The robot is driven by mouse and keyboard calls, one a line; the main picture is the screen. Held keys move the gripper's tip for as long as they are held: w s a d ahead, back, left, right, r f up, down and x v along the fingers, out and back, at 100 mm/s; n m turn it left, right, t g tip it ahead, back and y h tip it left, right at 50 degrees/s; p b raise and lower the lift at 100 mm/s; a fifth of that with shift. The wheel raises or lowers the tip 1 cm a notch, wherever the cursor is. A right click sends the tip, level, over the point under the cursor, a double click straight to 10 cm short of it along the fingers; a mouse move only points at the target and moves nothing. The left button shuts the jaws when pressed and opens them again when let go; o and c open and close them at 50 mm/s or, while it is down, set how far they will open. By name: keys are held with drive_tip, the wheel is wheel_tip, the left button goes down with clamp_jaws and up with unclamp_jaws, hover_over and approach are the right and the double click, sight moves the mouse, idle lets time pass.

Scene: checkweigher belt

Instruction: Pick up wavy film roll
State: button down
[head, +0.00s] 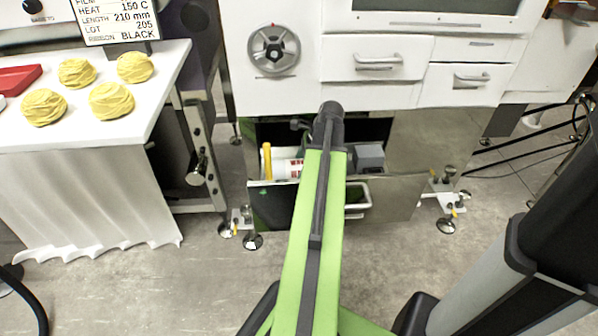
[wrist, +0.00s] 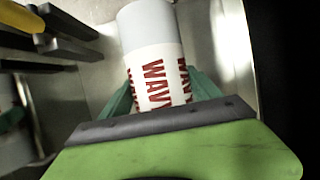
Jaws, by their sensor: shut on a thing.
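The wavy film roll (wrist: 155,60) is a white cylinder with a pale grey end band and red "WAVY" lettering in the wrist view. My gripper (wrist: 163,94) has its teal fingers on either side of the roll and is shut on it. In the head view the white roll with red print (head: 285,169) shows in an open drawer, to the left of my green arm. The arm reaches over the drawer and hides part of the roll and the gripper there. I cannot tell whether the roll touches the drawer floor.
The open drawer (head: 400,194) also holds a yellow-handled tool (head: 267,160) at left and a grey box (head: 369,157) at right. White closed drawers (head: 376,58) sit above. A white table (head: 150,95) with several yellow bundles (head: 111,100) stands at left. The floor in front is clear.

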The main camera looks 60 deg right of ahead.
sight(297, 162)
drive_tip(key=shift+r, duration=0.1)
drive_tip(key=shift+r+p, duration=0.55)
drive_tip(key=shift+p, duration=0.1)
wheel_tip(297, 162, up, 4)
drive_tip(key=p, duration=0.3)
drive_tip(key=shift+f+p, duration=0.2)
drive_tip(key=shift+p, duration=0.1)
drive_tip(key=s+d+r+p, duration=0.1)
drive_tip(key=s+r+p, duration=0.5)
drive_tip(key=s, duration=0.5)
drive_tip(key=shift+s+d+r, duration=0.15)
drive_tip(key=shift+s+d, duration=0.05)
drive_tip(key=shift+s, duration=0.1)
